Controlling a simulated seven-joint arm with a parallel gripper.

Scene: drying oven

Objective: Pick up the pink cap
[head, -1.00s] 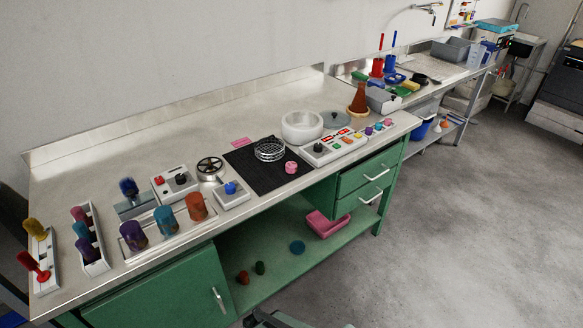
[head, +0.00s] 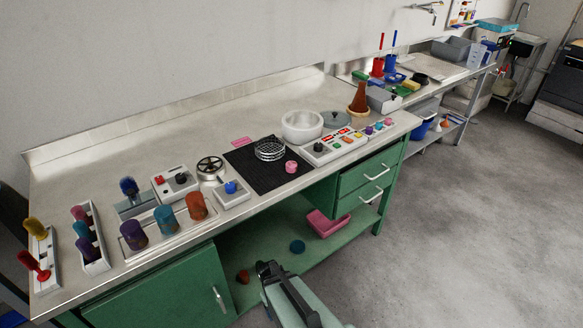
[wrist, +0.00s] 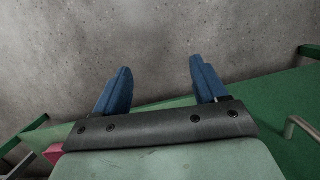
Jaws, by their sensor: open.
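A small round pink cap (head: 291,167) sits on the black mat (head: 262,184) on the bench top, just right of a wire basket. My gripper (wrist: 162,72) is open, with two blue fingers apart and nothing between them in the wrist view. In the head view my arm's end (head: 270,270) is low in front of the bench, well below and nearer than the cap. The fingertips are hard to make out there. The pink cap does not show in the wrist view.
A wire basket (head: 270,150), white bowl (head: 302,126) and button panel (head: 334,147) surround the cap. Coloured bottles (head: 164,219) stand at the left. Below are a green drawer (head: 366,178) and a shelf with a pink tray (head: 327,223). Open floor lies right.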

